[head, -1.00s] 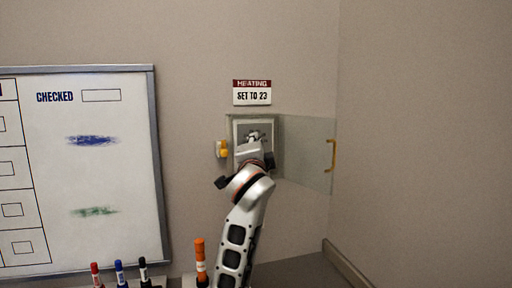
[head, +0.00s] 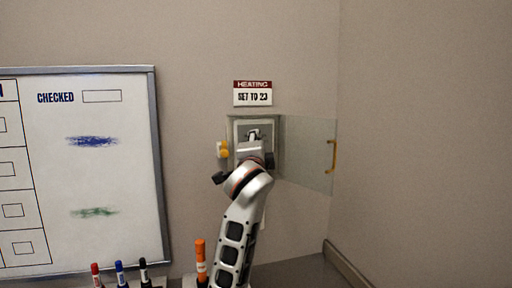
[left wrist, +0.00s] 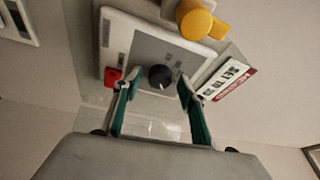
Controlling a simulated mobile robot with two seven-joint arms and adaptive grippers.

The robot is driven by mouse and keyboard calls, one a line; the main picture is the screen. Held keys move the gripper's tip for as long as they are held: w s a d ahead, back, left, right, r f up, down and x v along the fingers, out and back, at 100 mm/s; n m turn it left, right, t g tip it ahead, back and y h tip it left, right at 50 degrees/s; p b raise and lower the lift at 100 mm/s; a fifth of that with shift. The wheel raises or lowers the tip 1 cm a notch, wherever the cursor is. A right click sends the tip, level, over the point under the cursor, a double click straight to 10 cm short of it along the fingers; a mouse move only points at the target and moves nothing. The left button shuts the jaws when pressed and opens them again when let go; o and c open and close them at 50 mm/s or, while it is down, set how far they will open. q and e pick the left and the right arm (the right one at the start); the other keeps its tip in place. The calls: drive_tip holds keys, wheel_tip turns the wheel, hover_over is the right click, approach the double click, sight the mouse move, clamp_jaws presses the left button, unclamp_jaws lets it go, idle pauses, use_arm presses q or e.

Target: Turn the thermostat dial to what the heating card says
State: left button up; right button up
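The heating card (head: 252,93) on the wall reads "SET TO 23"; it also shows tilted in the left wrist view (left wrist: 231,78). Below it is the thermostat (head: 239,128), a pale box with a grey face (left wrist: 155,45). Its round black dial (left wrist: 160,77) shows in the left wrist view with a small light mark; the setting is not readable. My left gripper (head: 253,136) is at the thermostat and hides the dial in the head view. Its fingertips (left wrist: 157,82) are open on either side of the dial, with visible gaps. My right gripper is out of view.
A clear cover door (head: 308,155) with a yellow handle (head: 331,156) stands open on the right. A red piece (left wrist: 112,76) is beside the dial.

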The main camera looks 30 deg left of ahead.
use_arm(q)
drive_tip(key=v, duration=1.2)
drive_tip(key=shift+f, duration=0.1)
